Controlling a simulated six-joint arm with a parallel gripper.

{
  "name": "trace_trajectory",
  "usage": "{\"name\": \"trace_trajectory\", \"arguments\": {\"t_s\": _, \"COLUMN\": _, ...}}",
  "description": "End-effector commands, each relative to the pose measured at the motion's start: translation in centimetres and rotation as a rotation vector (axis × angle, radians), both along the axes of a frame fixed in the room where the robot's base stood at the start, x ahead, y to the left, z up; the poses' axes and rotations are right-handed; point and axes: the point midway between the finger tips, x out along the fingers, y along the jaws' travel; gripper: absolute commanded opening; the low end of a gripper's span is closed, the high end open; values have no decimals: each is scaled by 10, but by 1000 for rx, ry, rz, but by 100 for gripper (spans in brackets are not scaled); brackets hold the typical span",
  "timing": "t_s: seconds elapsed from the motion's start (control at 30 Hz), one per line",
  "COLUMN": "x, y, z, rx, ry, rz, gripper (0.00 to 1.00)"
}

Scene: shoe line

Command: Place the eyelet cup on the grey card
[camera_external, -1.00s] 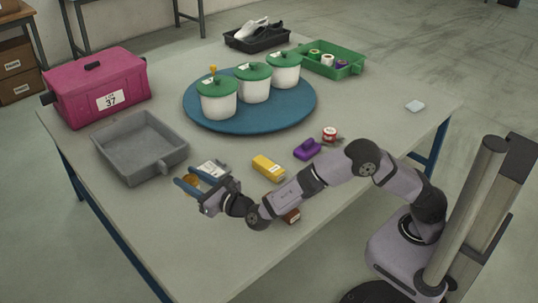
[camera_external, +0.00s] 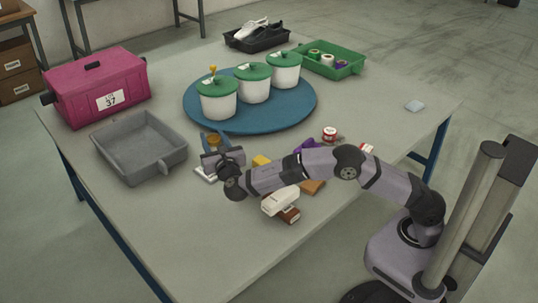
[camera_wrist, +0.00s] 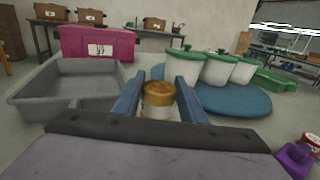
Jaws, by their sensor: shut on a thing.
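The eyelet cup (camera_wrist: 158,98), a small round cup with an amber-brown top and a pale band, is between the blue fingers of my gripper (camera_wrist: 160,96) in the wrist view. In the external view the cup (camera_external: 214,139) shows at the fingertips, near the front left of the blue round tray. My gripper (camera_external: 214,141) is shut on it; whether the cup is clear of the table is hard to tell. A small pale grey card (camera_external: 414,106) lies flat near the table's right edge, far from my gripper.
The blue tray (camera_external: 205,125) bears three white pots with green lids. A grey bin (camera_external: 123,170) stands left of my gripper, a magenta case (camera_external: 75,97) behind it. Yellow, purple and brown items lie around my arm. A green bin (camera_external: 350,72) stands at the back.

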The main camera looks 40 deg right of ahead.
Motion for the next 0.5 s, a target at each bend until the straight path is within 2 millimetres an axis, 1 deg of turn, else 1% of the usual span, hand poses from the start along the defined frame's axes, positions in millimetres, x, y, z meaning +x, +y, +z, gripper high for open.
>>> {"name": "trace_trajectory", "arguments": {"t_s": 0.03, "x": 0, "y": 0, "z": -7, "rx": -3, "ry": 1, "rz": 0, "gripper": 12}}
{"name": "trace_trajectory", "arguments": {"t_s": 0.2, "x": 0, "y": 0, "z": -32, "rx": -3, "ry": 1, "rz": 1, "gripper": 12}}
{"name": "trace_trajectory", "arguments": {"t_s": 0.3, "x": 0, "y": 0, "z": -42, "rx": -2, "ry": 0, "rz": 1, "gripper": 12}}
{"name": "trace_trajectory", "arguments": {"t_s": 0.5, "x": 0, "y": 0, "z": -46, "rx": 0, "ry": -2, "rz": 1, "gripper": 12}}
